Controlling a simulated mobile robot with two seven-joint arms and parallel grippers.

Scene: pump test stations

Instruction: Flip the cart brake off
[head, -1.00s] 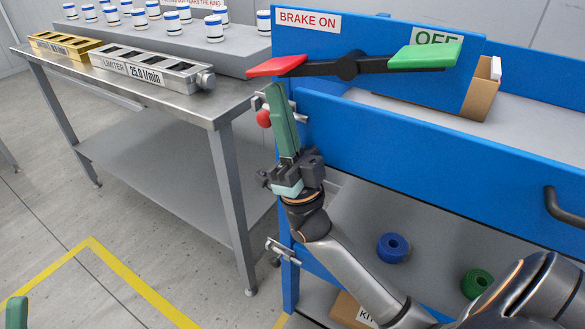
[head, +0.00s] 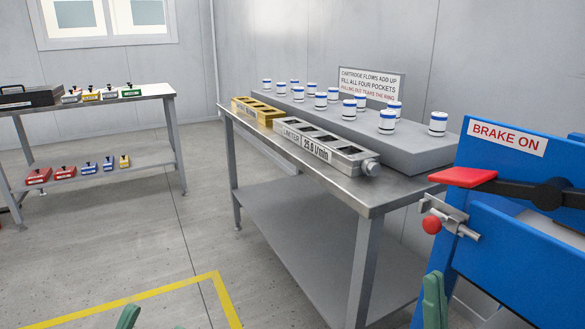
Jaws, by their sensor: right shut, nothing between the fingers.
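The brake lever is a black bar (head: 512,188) with a red paddle (head: 462,177) on its left end. It is mounted on the blue cart (head: 490,262) at the right edge. The red paddle lies below and left of the BRAKE ON label (head: 507,138). The lever's other end is out of view. My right gripper (head: 434,300) is shut and empty, its green fingers pointing up in front of the cart, below the lever and apart from it. My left gripper (head: 152,322) barely shows at the bottom edge, with green tips apart.
A latch with a red knob (head: 432,224) sticks out from the cart's corner. A steel table (head: 362,197) stands left of the cart with limiter blocks and several white cartridges. Another table (head: 150,92) stands far left. Yellow tape (head: 219,287) marks open floor.

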